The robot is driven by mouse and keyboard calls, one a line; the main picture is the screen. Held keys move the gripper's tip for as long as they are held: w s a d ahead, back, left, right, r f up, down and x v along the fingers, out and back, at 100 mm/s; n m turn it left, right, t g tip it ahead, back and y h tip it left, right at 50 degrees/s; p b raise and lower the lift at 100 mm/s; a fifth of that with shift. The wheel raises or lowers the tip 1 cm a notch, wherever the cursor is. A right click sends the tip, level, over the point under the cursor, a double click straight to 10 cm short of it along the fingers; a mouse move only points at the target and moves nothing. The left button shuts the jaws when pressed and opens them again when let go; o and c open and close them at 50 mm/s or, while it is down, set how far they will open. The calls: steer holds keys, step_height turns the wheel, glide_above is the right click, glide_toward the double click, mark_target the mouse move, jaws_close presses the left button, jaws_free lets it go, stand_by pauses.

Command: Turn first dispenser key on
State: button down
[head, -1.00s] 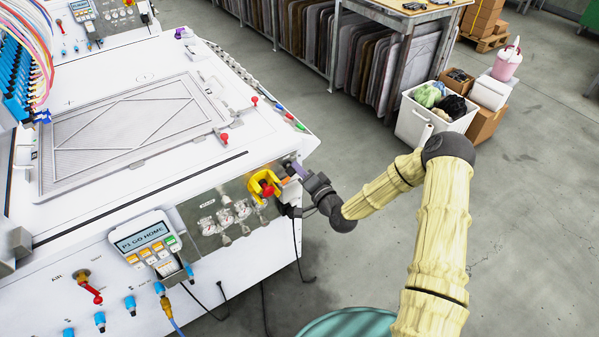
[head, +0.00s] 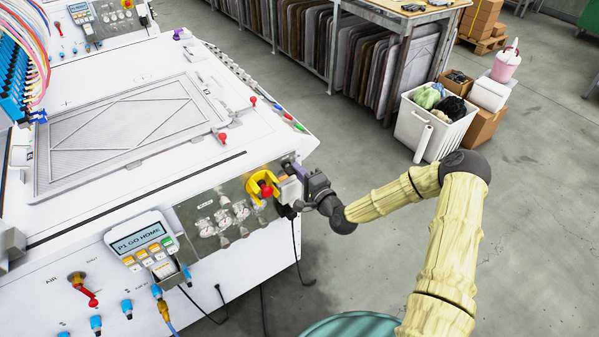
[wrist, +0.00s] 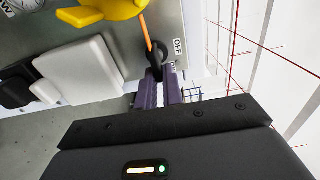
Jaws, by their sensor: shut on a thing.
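The first dispenser key (wrist: 156,56) shows in the wrist view as a dark piece on the grey metal panel (wrist: 186,20), with an orange strip (wrist: 147,33) running up from it. A white label reading OFF (wrist: 179,47) sits beside it. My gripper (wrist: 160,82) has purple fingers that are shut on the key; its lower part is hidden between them. In the head view my gripper (head: 291,164) is at the right end of the white machine's front panel, and the key cannot be made out there.
A red stop button (head: 266,191) in a yellow guard (head: 253,187) is close left of my gripper. A white block (head: 290,190) juts out beside it. Gauges (head: 223,216) and a keypad reading P1 GO HOME (head: 140,240) are further left.

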steer(key=shift+d+f, duration=0.1)
steer(key=shift+d, duration=0.05)
steer(key=c, duration=1.5)
jaws_free()
steer(key=shift+w, duration=0.1)
steer(key=shift+c, duration=0.2)
steer(key=shift+s, duration=0.2)
steer(key=b+v, duration=0.1)
steer(key=v, duration=1.6)
steer(key=shift+s, duration=0.1)
